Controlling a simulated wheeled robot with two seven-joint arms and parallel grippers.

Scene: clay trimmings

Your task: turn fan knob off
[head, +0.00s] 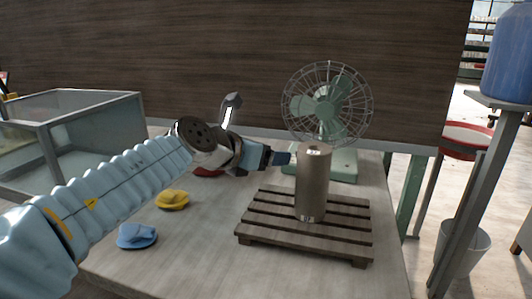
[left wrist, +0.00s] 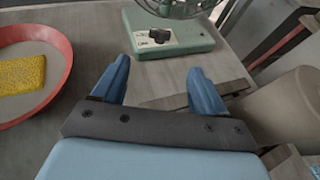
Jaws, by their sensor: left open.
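A green desk fan (head: 327,105) with a wire cage stands at the back of the table. Its base is partly hidden behind a cylinder in the head view. In the left wrist view the green fan base (left wrist: 172,43) shows at the top, with a dark fan knob (left wrist: 160,35) on it. My left gripper (head: 287,158) is left of the cylinder in the head view. In the left wrist view my left gripper (left wrist: 158,78) is open and empty, its blue fingers pointing toward the fan base, apart from the knob. My right gripper is not in view.
A tan cylinder (head: 312,182) stands on a slatted wooden pallet (head: 270,238), close right of my left gripper. A red-rimmed bowl (left wrist: 66,62) with a yellow sponge (left wrist: 22,75) is to the left. Yellow (head: 172,199) and blue (head: 137,235) clay-like lumps lie on the table.

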